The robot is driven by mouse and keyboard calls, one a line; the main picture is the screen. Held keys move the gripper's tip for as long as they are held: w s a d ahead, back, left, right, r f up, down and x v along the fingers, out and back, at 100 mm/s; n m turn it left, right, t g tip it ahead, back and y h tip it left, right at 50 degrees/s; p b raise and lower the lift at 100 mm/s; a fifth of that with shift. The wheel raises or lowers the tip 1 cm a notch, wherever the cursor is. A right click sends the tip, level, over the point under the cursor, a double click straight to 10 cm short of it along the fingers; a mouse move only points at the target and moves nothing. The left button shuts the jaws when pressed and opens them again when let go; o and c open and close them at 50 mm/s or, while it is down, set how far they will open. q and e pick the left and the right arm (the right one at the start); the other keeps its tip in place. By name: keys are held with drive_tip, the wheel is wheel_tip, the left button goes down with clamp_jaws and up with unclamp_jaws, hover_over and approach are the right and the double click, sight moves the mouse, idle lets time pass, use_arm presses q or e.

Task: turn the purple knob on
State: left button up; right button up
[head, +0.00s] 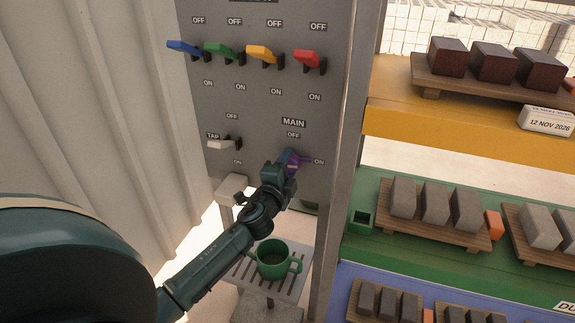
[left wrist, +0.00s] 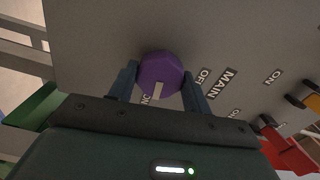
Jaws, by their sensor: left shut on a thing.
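The purple knob (head: 292,161) is on the grey panel under the MAIN label, with OFF above it and ON to its right. My left gripper (head: 288,166) is at the knob and hides part of it. In the left wrist view, the round purple knob (left wrist: 160,73) sits between the two fingers of my left gripper (left wrist: 160,84), which are shut on it. The knob's pale mark (left wrist: 158,90) points down in that view, close to the partly hidden ON label (left wrist: 146,99) and away from OFF. My right gripper is out of view.
Blue (head: 184,46), green (head: 219,49), yellow (head: 262,54) and red (head: 308,58) levers line the panel above. A white TAP lever (head: 220,144) is at its left. A green mug (head: 272,258) stands below on a slatted tray (head: 238,270). Block shelves (head: 400,122) flank the right.

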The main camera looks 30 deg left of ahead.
use_arm(q)
drive_tip(key=shift+m, duration=0.6)
drive_tip(key=o, duration=1)
drive_tip(key=shift+c, duration=0.2)
drive_tip(key=shift+s, duration=0.1)
drive_tip(key=b+v, duration=0.1)
drive_tip(key=v, duration=1.2)
drive_tip(key=shift+f, duration=0.15)
